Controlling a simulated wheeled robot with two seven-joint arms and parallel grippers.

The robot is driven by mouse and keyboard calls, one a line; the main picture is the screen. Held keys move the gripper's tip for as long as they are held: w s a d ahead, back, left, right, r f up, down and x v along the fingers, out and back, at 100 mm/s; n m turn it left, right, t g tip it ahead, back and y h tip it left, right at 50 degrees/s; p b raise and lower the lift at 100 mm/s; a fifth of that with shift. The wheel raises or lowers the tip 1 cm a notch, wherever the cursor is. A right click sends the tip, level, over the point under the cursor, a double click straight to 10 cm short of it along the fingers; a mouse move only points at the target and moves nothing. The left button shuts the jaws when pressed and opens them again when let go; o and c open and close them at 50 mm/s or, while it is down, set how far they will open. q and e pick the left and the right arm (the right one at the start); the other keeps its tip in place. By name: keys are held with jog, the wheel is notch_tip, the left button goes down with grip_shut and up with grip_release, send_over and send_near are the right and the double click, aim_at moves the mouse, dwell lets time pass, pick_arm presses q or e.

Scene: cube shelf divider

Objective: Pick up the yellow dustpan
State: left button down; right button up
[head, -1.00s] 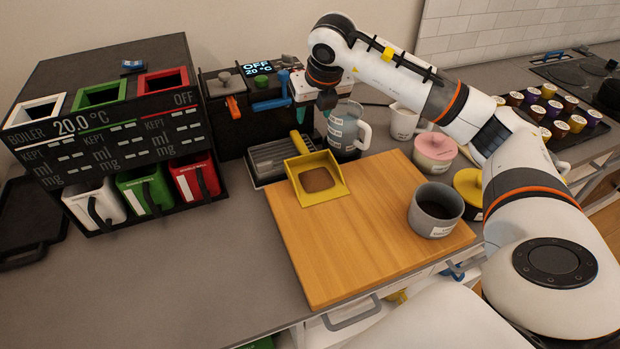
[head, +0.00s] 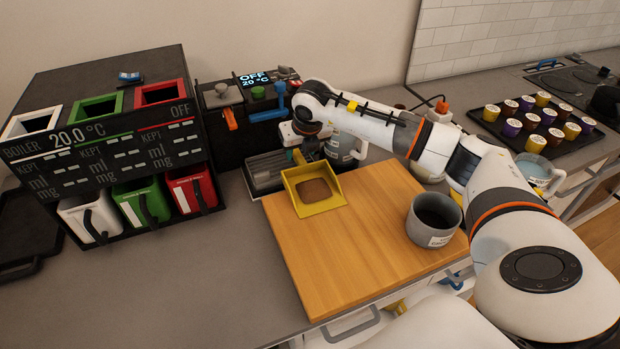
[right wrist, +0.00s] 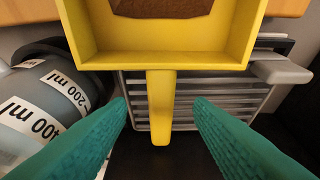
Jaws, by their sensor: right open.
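The yellow dustpan (head: 326,206) lies at the back left corner of the wooden board, with brown powder (head: 314,190) in its pan. Its handle points back over the coffee machine's drip tray. In the right wrist view the dustpan (right wrist: 160,54) fills the top, and its handle (right wrist: 161,105) extends down between my fingers. My right gripper (right wrist: 160,125) is open, with one green finger on each side of the handle and a visible gap to both. In the head view my right gripper (head: 300,146) is at the handle's end, its fingers mostly hidden. My left gripper is out of view.
A glass jug (head: 342,150) with ml markings stands close beside my right gripper; it also shows in the right wrist view (right wrist: 40,100). The grooved drip tray (head: 262,174) lies beneath the handle. A grey cup (head: 434,218) stands on the wooden board (head: 350,250). The board's middle is clear.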

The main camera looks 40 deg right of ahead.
jog(key=shift+x, duration=1.4)
jog(key=shift+w+r, duration=0.1)
grip_shut()
jog(key=shift+r+b, duration=0.25)
jog(key=shift+b, duration=0.05)
notch_tip(320, 180, up, 6)
jog(key=shift+r+b, duration=0.1)
jog(key=shift+b, duration=0.95)
jog(key=s+a+b, duration=0.2)
jog(key=s, duration=0.7)
jog(key=s+a+b, duration=0.2)
jog(key=s+b, duration=0.1)
jog(key=s, duration=0.7)
jog(key=shift+s+a+b, duration=0.2)
jog(key=shift+a+b, duration=0.1)
jog(key=shift+a, duration=0.05)
jog(key=shift+r, duration=0.15)
